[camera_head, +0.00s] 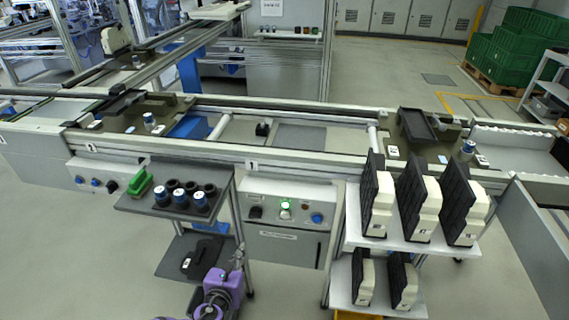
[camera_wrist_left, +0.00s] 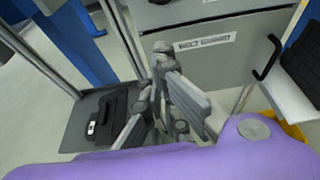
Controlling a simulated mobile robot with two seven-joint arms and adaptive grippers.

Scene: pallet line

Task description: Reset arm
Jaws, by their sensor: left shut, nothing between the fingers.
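My left arm, purple and grey, shows at the bottom centre of the head view. Its gripper (camera_head: 238,254) is below and right of the small grey shelf, in front of the grey cabinet. In the left wrist view the gripper fingers (camera_wrist_left: 160,50) are together, with nothing between them. They point toward the cabinet front, with a lower shelf behind to the left. My right gripper is not in either view.
A grey shelf (camera_head: 137,205) holds a green item (camera_head: 140,183) and several blue-capped cylinders. A lower shelf (camera_head: 172,262) holds a black item. A white rack (camera_head: 352,229) holds several black-and-cream units. The conveyor (camera_head: 225,150) runs across behind. Floor at lower left is clear.

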